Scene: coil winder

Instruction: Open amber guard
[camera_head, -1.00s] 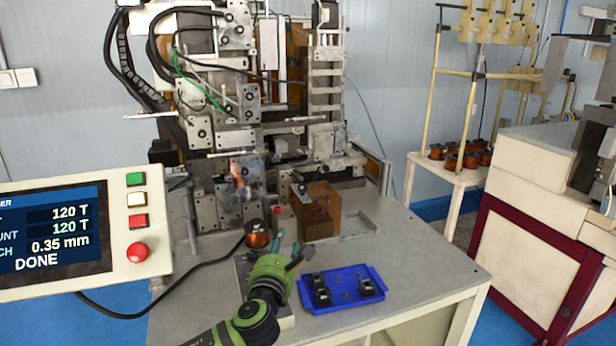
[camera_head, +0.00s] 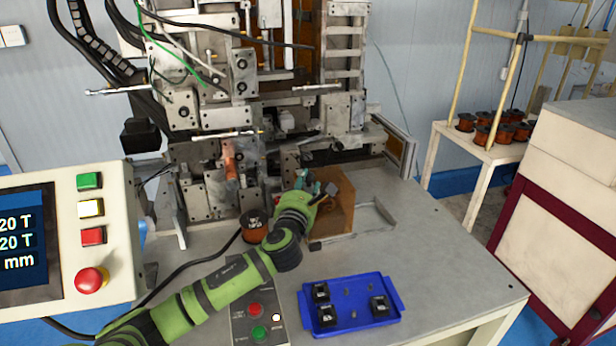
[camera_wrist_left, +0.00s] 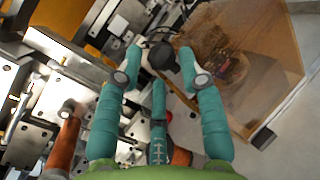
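The amber guard (camera_head: 338,208) is a see-through orange-brown box on the winder's table, at the front of the machine. In the left wrist view its amber panel (camera_wrist_left: 255,50) fills the upper right, with blurred copper-coloured parts behind it. A black knob (camera_wrist_left: 162,56) shows beside the panel, between my fingertips. My left gripper (camera_head: 310,184) is at the guard's left upper side. In the left wrist view its teal fingers (camera_wrist_left: 160,62) are spread around the knob; I cannot tell whether they touch it. My right gripper is out of view.
A blue tray (camera_head: 392,322) with black parts lies at the table front. A button box (camera_head: 243,336) sits beneath my left arm. A copper spool (camera_head: 253,226) stands left of the gripper. The winder (camera_head: 205,150) rises behind. A control panel (camera_head: 118,230) is at left.

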